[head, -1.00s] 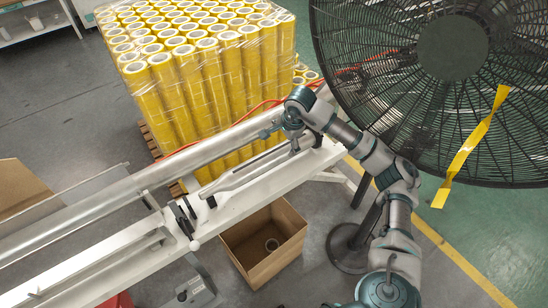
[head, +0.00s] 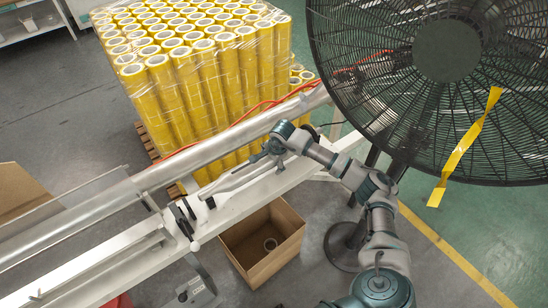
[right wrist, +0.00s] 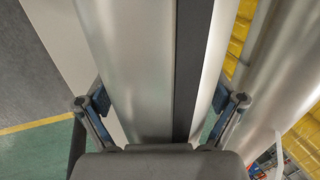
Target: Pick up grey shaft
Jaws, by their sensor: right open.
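The grey shaft (head: 232,181) lies along the white machine bench in the head view, below the longer grey roller. My right gripper (head: 268,151) is over the upper right end of the shaft. In the right wrist view the shaft (right wrist: 140,65) fills the middle as a wide grey bar with a dark lengthwise strip. The open fingers of my right gripper (right wrist: 160,106) stand to the left and right of it. I cannot tell whether they touch it. My left gripper is not in view.
The long roller (head: 210,146) runs beside the shaft. A pallet of yellow tape rolls (head: 200,85) stands behind it. An open cardboard box (head: 262,258) is below the bench. A large black fan (head: 400,100) with yellow tape stands at the right.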

